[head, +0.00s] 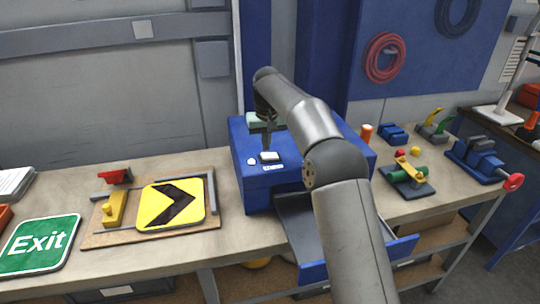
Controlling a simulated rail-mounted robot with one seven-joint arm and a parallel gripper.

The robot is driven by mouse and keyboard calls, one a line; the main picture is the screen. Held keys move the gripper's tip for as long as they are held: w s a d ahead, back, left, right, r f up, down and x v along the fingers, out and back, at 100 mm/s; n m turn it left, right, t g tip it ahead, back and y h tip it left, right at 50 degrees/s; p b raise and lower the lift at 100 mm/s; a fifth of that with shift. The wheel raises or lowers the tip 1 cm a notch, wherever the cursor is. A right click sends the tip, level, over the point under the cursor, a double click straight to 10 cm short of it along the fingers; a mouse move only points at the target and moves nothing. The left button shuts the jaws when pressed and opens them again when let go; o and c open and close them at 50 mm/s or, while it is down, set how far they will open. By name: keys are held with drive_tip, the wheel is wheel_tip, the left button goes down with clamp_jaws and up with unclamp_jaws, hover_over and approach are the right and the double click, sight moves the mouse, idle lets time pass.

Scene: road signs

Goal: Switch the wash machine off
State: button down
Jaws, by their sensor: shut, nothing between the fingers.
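The wash machine appears to be the blue box (250,179) on the workbench, with a grey tray sticking out at its front. On its top are a small white round button (251,161), a pale square rocker or button (269,157) and a small label (272,167). My gripper (268,150) is shut and empty, pointing down, with its tips at or just above the pale square piece. I cannot tell whether they touch it. My arm hides the right part of the box top and part of its front.
On the left, a yellow arrow sign (171,204) lies in a wooden fixture (150,234) with a red-handled clamp (115,176). A green Exit sign (40,245) lies further left. Right of the box are a green-and-yellow clamp tool (408,174), an orange cylinder (366,133) and a blue vise (478,158).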

sight(266, 155)
drive_tip(key=shift+f+b, duration=0.55)
drive_tip(key=shift+f, duration=0.55)
idle(0.3)
drive_tip(key=shift+r, duration=0.1)
wheel_tip(266, 155, up, 3)
drive_tip(key=p, duration=0.3)
drive_tip(key=shift+f, duration=0.2)
drive_tip(key=shift+r, duration=2.1)
drive_tip(key=shift+s, duration=0.1)
